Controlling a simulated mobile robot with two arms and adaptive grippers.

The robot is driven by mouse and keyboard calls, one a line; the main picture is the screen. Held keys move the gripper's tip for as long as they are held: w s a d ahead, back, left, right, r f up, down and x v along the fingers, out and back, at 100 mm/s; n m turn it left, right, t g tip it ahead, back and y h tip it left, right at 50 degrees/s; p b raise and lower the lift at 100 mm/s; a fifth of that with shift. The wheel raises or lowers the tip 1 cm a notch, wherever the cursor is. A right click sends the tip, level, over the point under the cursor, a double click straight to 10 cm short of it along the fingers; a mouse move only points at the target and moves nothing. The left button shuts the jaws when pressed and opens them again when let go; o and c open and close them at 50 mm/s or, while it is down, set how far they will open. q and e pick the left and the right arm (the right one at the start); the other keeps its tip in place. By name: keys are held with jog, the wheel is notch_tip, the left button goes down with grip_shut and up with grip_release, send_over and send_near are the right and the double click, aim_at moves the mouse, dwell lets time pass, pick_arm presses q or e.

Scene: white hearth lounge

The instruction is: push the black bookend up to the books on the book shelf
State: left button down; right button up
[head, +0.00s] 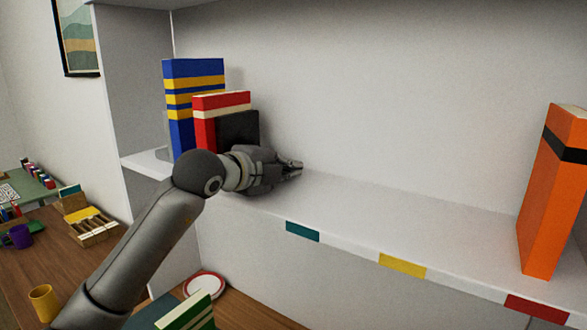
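The black bookend (239,127) stands upright on the white book shelf (400,218), at the right of the books. It appears to be right against the red book with a cream band (207,127); the contact line is partly hidden. A blue book with yellow bands (195,69) stands behind and left of the red one. My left gripper (297,168) is in front of and to the right of the bookend, low over the shelf. Its fingers point right and look closed together, with nothing between them. It hides the bookend's lower part. My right gripper is out of view.
An orange book with a black band (545,205) stands at the shelf's right end. The shelf between is clear. Teal (302,232), yellow (402,265) and red (536,308) labels mark the front edge. Below are a wooden table, a yellow cup (43,302) and a red-rimmed plate (204,285).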

pick_arm(q)
jog(key=shift+w+a, duration=0.55)
jog(key=shift+a, duration=0.3)
jog(key=shift+w+a, duration=0.55)
jog(key=shift+a, duration=0.25)
jog(key=shift+w+a, duration=0.55)
jog(key=shift+a, duration=0.3)
jog(key=shift+w+a, duration=0.55)
jog(key=shift+a, duration=0.25)
jog(key=shift+s+d, duration=0.1)
jog(key=shift+d, duration=0.05)
jog(key=shift+s+d+f, duration=0.1)
jog(key=shift+s+d, duration=0.15)
jog(key=shift+d, duration=0.1)
jog(key=shift+s+d, duration=0.5)
jog(key=shift+d, duration=0.3)
